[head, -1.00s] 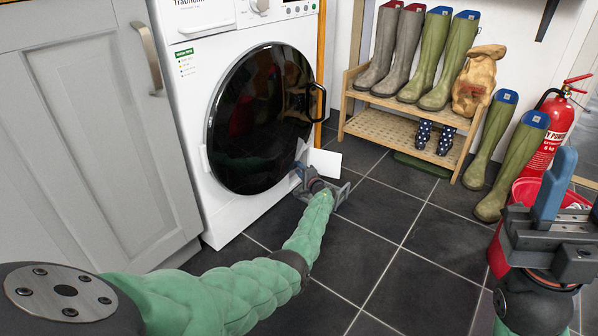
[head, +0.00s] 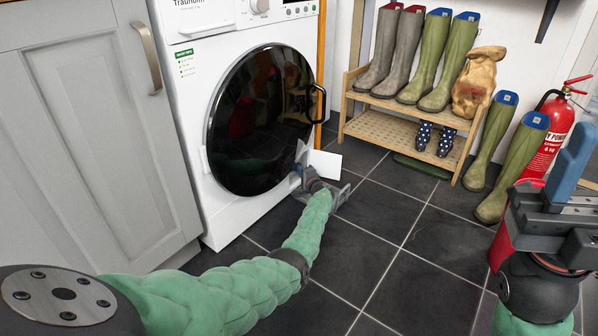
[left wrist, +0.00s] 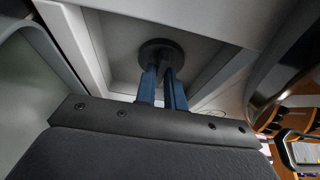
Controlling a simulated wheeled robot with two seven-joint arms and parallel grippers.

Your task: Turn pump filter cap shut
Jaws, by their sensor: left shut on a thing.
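The pump filter cap (left wrist: 160,50) is a dark round disc with a raised grip, set in a pale recess in the left wrist view. My left gripper (left wrist: 163,76) has its two blue fingers shut on the cap's grip. In the head view, my left gripper (head: 309,177) is low at the washing machine's (head: 228,215) lower right front, beside an open white flap (head: 323,162). The cap and fingertips are hidden there. My right gripper (head: 572,160) is at the right edge, apart from the machine; its finger gap does not show clearly.
The machine's round dark door (head: 255,120) is closed above the flap. A wooden rack (head: 385,132) with several boots stands at the back. The tiled floor (head: 400,230) between is clear.

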